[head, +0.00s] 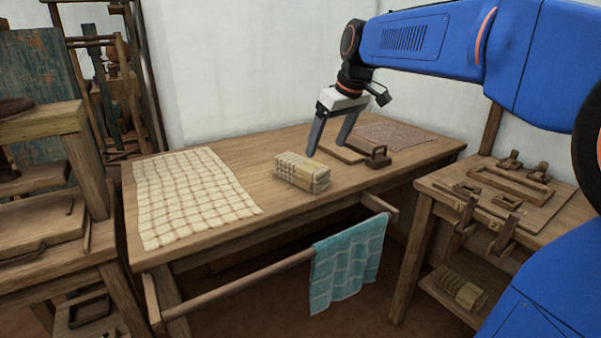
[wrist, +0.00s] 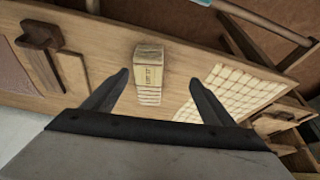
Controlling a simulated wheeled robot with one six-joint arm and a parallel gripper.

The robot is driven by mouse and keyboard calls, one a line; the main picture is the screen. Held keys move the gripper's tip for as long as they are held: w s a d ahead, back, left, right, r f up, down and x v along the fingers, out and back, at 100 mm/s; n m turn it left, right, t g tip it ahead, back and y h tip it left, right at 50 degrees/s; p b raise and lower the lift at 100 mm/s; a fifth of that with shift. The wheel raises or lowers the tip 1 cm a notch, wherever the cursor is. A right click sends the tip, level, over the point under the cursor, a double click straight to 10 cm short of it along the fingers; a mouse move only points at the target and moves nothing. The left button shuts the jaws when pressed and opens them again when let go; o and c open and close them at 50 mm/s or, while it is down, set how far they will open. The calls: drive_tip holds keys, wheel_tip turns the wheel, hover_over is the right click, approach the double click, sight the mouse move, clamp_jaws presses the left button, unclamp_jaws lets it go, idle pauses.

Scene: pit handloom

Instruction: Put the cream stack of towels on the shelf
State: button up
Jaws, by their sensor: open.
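The cream stack of towels (head: 302,172), a banded block, lies on the wooden table near its front edge. In the wrist view the stack (wrist: 149,74) appears ahead of and between my two fingers. My gripper (head: 327,150) is open and empty, just above and behind the stack in the head view, apart from it. A low shelf (head: 436,287) under the right-hand bench holds a similar cream bundle (head: 460,287). The bench legs and my arm partly hide this shelf.
A cream checked cloth (head: 190,195) lies flat on the table's left. A wooden tool with a block handle (head: 377,156) and a reddish cloth (head: 395,133) lie behind right. A teal towel (head: 347,262) hangs on the front rail (head: 240,283). The right bench (head: 425,184) carries wooden frames and clamps.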

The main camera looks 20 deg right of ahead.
drive_tip(key=n, duration=0.1)
approach(303, 162)
drive_tip(key=s+v, duration=0.1)
drive_tip(key=v, duration=0.3)
drive_tip(key=x, duration=1.1)
drive_tip(key=shift+w+f, duration=0.15)
drive_tip(key=shift+f, duration=0.2)
drive_tip(key=shift+w+x, duration=0.2)
drive_tip(key=shift+x, duration=2.6)
drive_tip(key=shift+r, duration=0.15)
drive_tip(key=c, duration=1.3)
drive_tip(key=shift+c, duration=0.2)
drive_tip(key=shift+r, duration=0.1)
